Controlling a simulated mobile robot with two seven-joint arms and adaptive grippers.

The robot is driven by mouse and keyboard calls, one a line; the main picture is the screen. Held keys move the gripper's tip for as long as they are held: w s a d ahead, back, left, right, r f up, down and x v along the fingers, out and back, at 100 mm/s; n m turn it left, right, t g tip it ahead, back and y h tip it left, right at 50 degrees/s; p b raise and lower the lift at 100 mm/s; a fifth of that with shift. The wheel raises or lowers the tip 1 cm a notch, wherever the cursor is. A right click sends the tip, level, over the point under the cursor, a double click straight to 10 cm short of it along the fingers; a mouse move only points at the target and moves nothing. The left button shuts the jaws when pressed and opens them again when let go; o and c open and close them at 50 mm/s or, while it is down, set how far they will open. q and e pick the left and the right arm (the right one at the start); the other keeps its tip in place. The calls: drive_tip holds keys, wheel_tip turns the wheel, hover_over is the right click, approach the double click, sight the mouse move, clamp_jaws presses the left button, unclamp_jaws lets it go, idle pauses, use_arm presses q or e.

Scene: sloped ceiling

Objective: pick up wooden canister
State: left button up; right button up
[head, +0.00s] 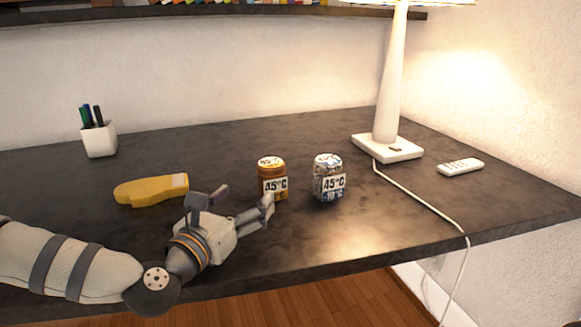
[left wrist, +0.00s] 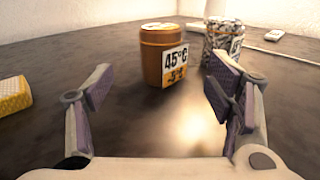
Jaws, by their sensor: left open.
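The wooden canister (head: 270,175) is a small brown jar with a "45°C" label, upright on the dark desk (head: 400,215). My left gripper (head: 245,200) is open, low over the desk in front of and left of it in the head view. In the left wrist view the canister (left wrist: 164,55) stands upright beyond and between the spread fingers (left wrist: 165,95), with nothing between them. One finger overlaps the canister's lower edge in the head view; I cannot tell whether they touch. My right gripper is not in view.
A patterned grey jar (head: 328,178) with a similar label stands just right of the canister. A yellow object (head: 150,190) lies to the left.

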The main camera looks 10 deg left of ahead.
sight(271, 174)
use_arm(q)
drive_tip(key=w, duration=0.4)
drive_tip(key=w+d, duration=0.1)
drive_tip(key=w, duration=0.2)
drive_tip(key=w+d, duration=0.1)
drive_tip(key=w, duration=0.3)
drive_tip(key=shift+w+f, duration=0.25)
drive_tip(key=shift+w, duration=0.1)
drive_tip(key=c, duration=1.3)
